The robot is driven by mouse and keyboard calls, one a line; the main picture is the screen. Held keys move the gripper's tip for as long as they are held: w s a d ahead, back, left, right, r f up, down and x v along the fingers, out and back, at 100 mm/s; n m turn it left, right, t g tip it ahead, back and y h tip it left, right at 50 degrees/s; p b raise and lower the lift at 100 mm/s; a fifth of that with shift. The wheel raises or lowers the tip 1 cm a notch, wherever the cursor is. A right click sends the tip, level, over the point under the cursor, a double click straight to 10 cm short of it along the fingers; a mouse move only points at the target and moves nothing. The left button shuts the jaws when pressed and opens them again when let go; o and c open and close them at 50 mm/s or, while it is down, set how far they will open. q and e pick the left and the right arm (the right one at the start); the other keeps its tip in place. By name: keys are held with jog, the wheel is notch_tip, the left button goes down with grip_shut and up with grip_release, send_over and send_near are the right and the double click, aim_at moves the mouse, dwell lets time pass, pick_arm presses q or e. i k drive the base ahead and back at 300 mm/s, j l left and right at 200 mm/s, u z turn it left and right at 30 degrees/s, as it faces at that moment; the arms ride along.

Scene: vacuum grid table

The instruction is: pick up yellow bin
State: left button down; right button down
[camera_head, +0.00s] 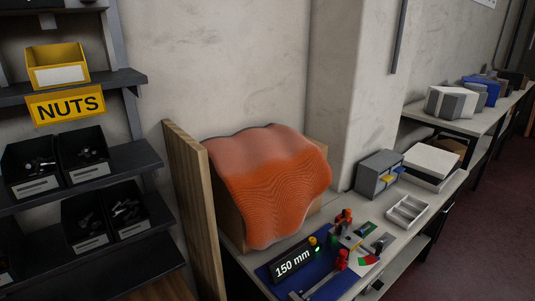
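The yellow bin (57,66) sits upright on the upper dark shelf at the top left of the head view. It has a white blank label on its front, and its open top shows no contents that I can make out. A yellow sign reading NUTS (65,104) hangs on the shelf edge just below it. Neither of my grippers is in view.
Black bins (33,161) with small metal parts stand on the lower shelves. A wooden board (192,205) stands right of the rack.

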aim_at(51, 66)
jog(key=u, duration=1.2)
jog(key=l, duration=0.1)
